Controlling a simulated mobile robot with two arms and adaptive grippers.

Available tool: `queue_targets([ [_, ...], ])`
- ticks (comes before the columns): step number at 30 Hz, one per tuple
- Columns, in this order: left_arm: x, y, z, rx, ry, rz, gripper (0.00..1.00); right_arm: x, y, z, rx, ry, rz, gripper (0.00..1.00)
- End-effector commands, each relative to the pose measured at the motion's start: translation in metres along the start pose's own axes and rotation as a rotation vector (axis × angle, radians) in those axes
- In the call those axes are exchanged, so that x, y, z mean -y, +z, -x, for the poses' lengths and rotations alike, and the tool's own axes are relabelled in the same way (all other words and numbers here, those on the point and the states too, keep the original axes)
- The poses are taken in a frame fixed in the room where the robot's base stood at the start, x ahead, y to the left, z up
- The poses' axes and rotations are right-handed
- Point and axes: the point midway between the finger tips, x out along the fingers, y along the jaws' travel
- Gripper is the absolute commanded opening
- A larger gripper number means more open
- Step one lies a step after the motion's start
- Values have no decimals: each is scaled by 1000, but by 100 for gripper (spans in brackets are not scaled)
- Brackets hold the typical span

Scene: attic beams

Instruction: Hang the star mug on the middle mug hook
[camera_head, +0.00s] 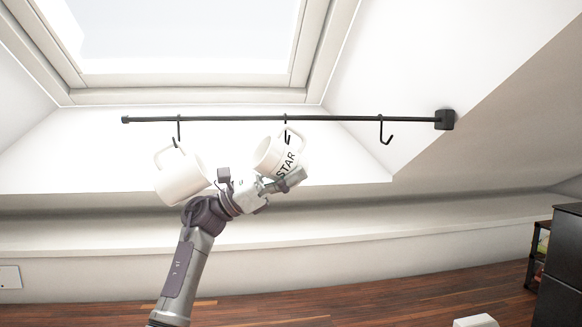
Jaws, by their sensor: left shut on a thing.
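The star mug (268,153) is white with "STAR" in dark letters, and it is held tilted just under the black rail. My left gripper (272,182) is shut on it from below. The mug's handle points up and overlaps the middle mug hook (286,126) in the picture. The hook's lower end is partly hidden by the mug and handle, so I cannot tell whether the handle is around the hook or in front of it. My right gripper is not in view.
A plain white mug (181,180) hangs tilted from the left hook (179,130). The right hook (384,132) is empty. The black rail (340,118) runs below the skylight to a wall mount (445,119). A dark cabinet (562,265) stands at the lower right.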

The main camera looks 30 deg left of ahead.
Motion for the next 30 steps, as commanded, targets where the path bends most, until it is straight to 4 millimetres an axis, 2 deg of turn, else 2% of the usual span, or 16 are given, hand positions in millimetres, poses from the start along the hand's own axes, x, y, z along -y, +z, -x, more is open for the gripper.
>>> queue_targets([
  [14, -3, -12, 6, 2, 1, 0, 24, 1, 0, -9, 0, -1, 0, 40],
  [30, -3, -13, 6, 2, 0, -1, 24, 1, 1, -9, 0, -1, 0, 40],
])
